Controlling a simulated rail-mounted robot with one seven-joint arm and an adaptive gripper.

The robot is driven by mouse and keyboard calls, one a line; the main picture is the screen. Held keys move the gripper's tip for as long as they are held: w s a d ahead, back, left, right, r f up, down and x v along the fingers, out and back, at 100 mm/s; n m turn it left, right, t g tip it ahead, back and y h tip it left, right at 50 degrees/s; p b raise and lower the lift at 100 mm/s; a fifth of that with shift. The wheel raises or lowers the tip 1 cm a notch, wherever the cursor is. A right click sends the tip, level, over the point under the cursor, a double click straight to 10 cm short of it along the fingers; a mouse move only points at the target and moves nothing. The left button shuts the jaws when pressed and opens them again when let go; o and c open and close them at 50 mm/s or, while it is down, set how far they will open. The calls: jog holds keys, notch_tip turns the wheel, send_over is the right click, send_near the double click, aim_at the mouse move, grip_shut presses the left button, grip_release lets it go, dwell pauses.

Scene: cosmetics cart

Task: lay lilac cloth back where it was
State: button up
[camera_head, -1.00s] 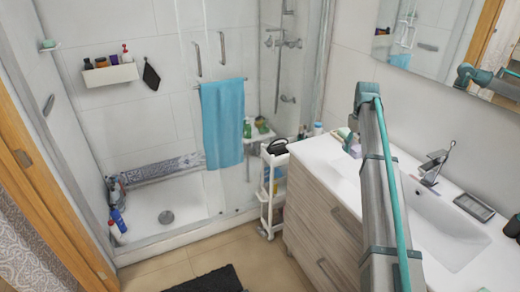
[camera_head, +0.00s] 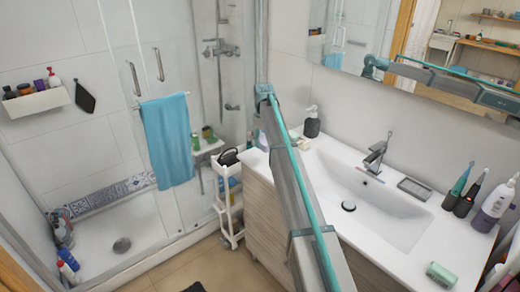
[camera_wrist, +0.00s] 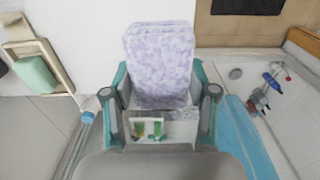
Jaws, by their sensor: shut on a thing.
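The lilac cloth (camera_wrist: 160,55) is a folded, mottled lilac-and-white block in the wrist view. My gripper (camera_wrist: 160,88) is shut on it, with one teal finger at each side, and the cloth stands out beyond the fingers. In the head view my arm reaches toward the shower side of the vanity, and its own links hide most of the gripper there. I cannot clearly make out the cloth in that view. The white cart (camera_head: 228,200) stands between shower and vanity. In the wrist view, small green and yellow items show below the cloth.
A blue towel (camera_head: 168,140) hangs on the shower glass.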

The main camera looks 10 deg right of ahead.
jog(key=p, duration=0.2)
send_over(260, 158)
jog(key=f, duration=0.5)
jog(key=shift+d, duration=0.2)
notch_tip(260, 158, down, 3)
jog(key=shift+w+r+p, duration=0.1)
jog(key=shift+w+p, duration=0.05)
jog(key=shift+p, duration=0.7)
jog(key=shift+f, duration=0.45)
jog(key=shift+f, duration=0.1)
jog(key=o, duration=1)
notch_tip(260, 158, up, 12)
jog(key=b, duration=0.3)
jog(key=shift+b, duration=0.3)
